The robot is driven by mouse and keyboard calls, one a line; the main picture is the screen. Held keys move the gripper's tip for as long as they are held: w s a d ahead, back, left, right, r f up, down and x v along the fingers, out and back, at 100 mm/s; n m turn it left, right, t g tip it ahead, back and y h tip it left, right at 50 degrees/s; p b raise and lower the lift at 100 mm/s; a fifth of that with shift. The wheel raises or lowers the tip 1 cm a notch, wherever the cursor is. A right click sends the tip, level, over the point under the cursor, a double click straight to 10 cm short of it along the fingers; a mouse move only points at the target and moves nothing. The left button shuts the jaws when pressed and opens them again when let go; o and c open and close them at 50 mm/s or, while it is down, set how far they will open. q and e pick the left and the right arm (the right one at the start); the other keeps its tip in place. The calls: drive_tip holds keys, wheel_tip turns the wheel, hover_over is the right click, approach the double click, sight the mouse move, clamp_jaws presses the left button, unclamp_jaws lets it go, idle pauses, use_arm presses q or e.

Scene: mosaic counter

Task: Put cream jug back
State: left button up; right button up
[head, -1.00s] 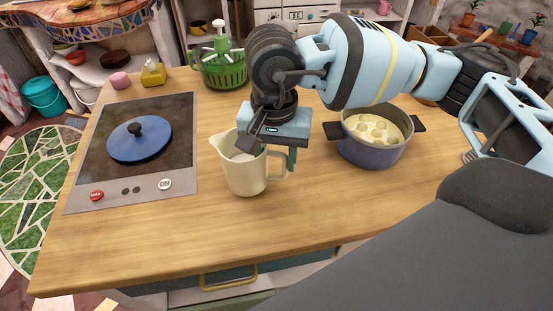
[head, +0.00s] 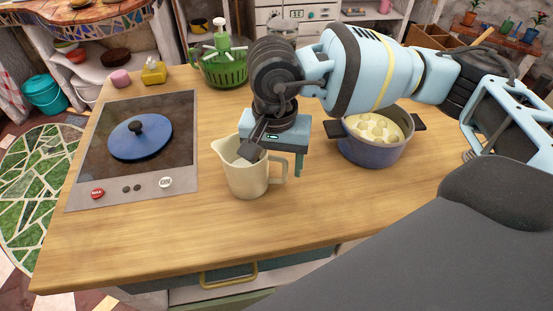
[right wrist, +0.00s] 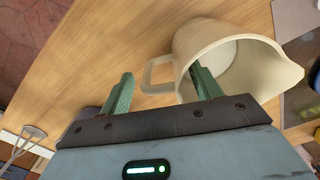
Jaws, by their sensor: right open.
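The cream jug (head: 246,180) stands upright on the wooden counter, its spout to the left and its handle to the right in the head view. In the right wrist view the jug (right wrist: 246,68) shows its open mouth, with its handle (right wrist: 147,76) towards the left. My right gripper (head: 276,158) is above the handle side of the jug, pointing down. In the right wrist view its open fingers (right wrist: 162,88) stand on either side of the handle, one overlapping the jug's rim. Whether they touch the jug I cannot tell. My left gripper is not in view.
A blue pot (head: 372,152) with pale round pieces stands right of the gripper. A cooktop (head: 180,178) with a blue lid (head: 140,141) lies to the left. A green basket (head: 222,72) stands behind. The counter's front is clear.

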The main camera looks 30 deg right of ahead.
wheel_tip(320, 180, up, 12)
drive_tip(key=shift+r, duration=0.2)
idle(0.4)
